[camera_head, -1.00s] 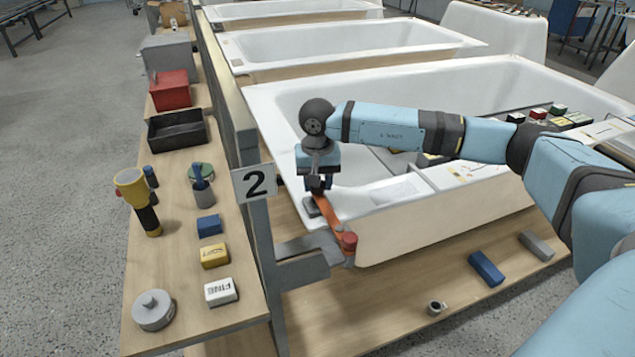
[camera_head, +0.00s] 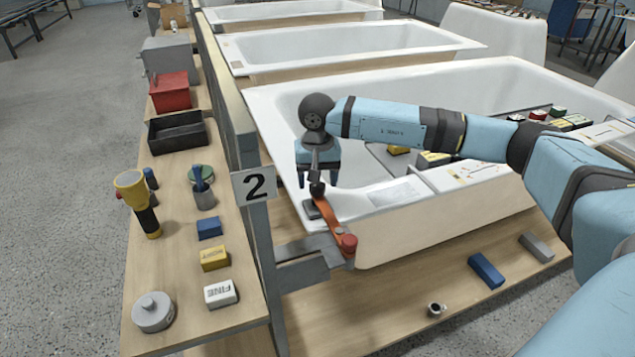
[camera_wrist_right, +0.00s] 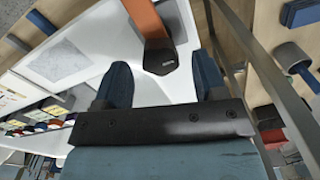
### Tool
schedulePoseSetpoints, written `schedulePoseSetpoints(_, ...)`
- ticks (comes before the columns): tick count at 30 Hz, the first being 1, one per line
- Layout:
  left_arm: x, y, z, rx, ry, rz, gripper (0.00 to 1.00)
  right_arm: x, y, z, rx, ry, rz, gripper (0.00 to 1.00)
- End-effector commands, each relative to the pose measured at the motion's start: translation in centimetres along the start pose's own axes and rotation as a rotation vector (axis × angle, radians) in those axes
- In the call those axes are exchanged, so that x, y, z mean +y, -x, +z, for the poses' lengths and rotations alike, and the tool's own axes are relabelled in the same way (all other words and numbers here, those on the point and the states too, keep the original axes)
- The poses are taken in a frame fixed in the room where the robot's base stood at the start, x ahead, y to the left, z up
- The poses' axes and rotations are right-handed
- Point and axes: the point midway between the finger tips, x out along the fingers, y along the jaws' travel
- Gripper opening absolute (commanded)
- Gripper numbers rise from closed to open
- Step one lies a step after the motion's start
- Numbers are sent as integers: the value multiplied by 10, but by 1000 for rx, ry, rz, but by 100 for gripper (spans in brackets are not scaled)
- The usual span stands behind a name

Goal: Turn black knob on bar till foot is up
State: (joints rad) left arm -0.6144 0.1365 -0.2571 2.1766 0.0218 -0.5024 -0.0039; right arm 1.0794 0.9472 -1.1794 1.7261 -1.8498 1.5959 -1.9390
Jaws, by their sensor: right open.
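The orange bar (camera_head: 329,217) reaches over the near rim of the front bathtub (camera_head: 400,202), with a red cap at its front end. The black knob (camera_head: 317,188) is at its tub-side end. In the right wrist view, a black end piece (camera_wrist_right: 160,57) shows on the bar (camera_wrist_right: 146,18). A dark pad (camera_head: 311,209), maybe the foot, is by the rim; I cannot tell whether it touches. My right gripper (camera_head: 317,181) points down with fingers apart, one each side above the knob. In the wrist view the gripper (camera_wrist_right: 163,82) is empty. My left gripper is not in view.
A grey bracket (camera_head: 305,262) and the post with a "2" sign (camera_head: 254,183) stand left of the bar. A side bench (camera_head: 180,260) holds several blocks, a torch and a black tray (camera_head: 177,131). Blue block (camera_head: 486,270) lies on the lower board.

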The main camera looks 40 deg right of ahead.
Motion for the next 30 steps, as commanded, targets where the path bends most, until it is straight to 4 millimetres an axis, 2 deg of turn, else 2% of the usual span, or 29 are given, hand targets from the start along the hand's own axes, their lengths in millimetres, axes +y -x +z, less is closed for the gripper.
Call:
schedulePoseSetpoints(9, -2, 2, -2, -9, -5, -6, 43, 0, 74, 0, 3, 1, -3, 65)
schedulePoseSetpoints(15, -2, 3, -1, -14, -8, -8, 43, 0, 108, 0, 2, 0, -2, 65)
schedulePoseSetpoints(21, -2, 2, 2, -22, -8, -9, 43, 0, 121, 0, 0, 0, -1, 65)
schedulePoseSetpoints(30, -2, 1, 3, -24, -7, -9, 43, 0, 122, 0, 0, 1, 0, 65)
